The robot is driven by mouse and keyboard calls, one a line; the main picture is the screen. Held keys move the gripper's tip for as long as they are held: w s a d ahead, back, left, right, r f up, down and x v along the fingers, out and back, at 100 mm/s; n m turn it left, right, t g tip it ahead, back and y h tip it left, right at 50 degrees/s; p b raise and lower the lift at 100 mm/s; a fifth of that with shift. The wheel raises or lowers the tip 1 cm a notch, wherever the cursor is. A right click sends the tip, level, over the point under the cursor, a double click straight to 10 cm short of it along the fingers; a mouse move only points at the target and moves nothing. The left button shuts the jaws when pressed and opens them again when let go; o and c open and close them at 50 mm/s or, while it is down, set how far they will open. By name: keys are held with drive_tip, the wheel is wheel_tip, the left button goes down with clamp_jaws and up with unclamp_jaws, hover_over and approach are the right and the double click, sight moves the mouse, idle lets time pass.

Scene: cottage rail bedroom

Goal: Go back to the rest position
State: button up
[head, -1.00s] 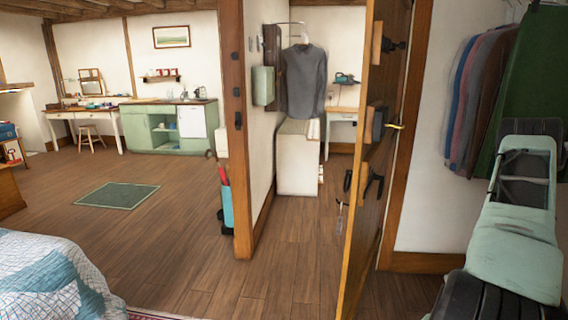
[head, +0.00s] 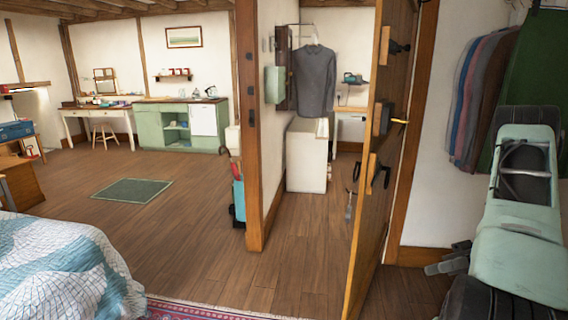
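My arm, in light green and black, is folded at the right edge of the head view. A dark grey part that looks like my gripper (head: 447,263) sticks out to the left from behind the arm, low by the wall. Most of it is hidden by the arm, and its fingers are too small and dark to read. I see nothing held in it.
An open wooden door (head: 384,150) with hooks stands just left of my arm. Hanging clothes (head: 480,100) are behind the arm. A bed (head: 60,270) and a patterned rug (head: 200,309) lie at front left. The wooden floor (head: 190,230) between is clear.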

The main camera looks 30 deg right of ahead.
drive_tip(key=w+a+r+n+t+h, duration=0.1)
drive_tip(key=w+a+h, duration=0.3)
drive_tip(key=w, duration=0.9)
drive_tip(key=w+a+r+n+t+h, duration=0.1)
drive_tip(key=w+a+n+h, duration=0.3)
drive_tip(key=w, duration=0.9)
drive_tip(key=w+a+r+m+t+h, duration=0.15)
drive_tip(key=w+a+r+h, duration=0.3)
drive_tip(key=w+a, duration=0.65)
drive_tip(key=s+a+r+m+g+h, duration=0.1)
drive_tip(key=s+a+g, duration=0.1)
drive_tip(key=s+a, duration=0.55)
drive_tip(key=s+a+r+m+g+h, duration=0.15)
drive_tip(key=s+a, duration=0.25)
drive_tip(key=a, duration=0.7)
drive_tip(key=s+a+n+g, duration=0.1)
drive_tip(key=s+a+g, duration=0.2)
drive_tip(key=s, duration=0.9)
drive_tip(key=s+a+n+g+h, duration=0.1)
drive_tip(key=s+a+g, duration=0.2)
drive_tip(key=s, duration=0.9)
drive_tip(key=shift+a+r+h, duration=0.2)
drive_tip(key=shift+a+h, duration=0.1)
drive_tip(key=shift+a, duration=0.35)
